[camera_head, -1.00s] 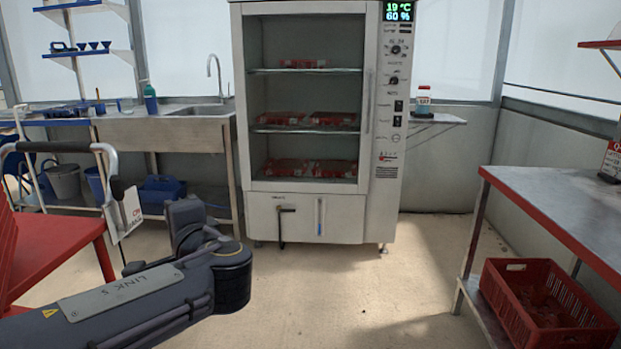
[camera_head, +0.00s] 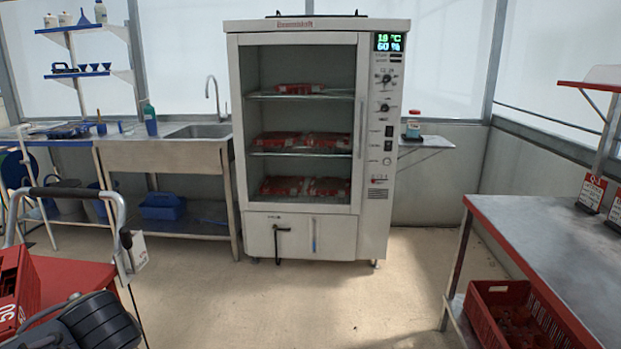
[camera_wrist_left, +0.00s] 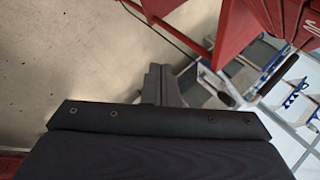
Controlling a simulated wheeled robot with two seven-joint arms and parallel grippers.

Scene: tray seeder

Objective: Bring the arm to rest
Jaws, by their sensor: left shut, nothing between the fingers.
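My left arm (camera_head: 88,325) shows only as a dark rounded joint at the bottom left of the head view, in front of the red cart. Its gripper is outside that view. In the left wrist view my left gripper (camera_wrist_left: 160,86) is a grey shape beyond the dark wrist housing. It is shut and empty, over bare floor beside red cart parts. My right gripper is in neither view.
A red cart (camera_head: 75,278) with a handle stands at lower left. A white cabinet (camera_head: 372,225) with red trays stands ahead, a sink bench (camera_head: 165,155) to its left. A steel table (camera_head: 540,225) and a red crate (camera_head: 484,312) are at right. The middle floor is clear.

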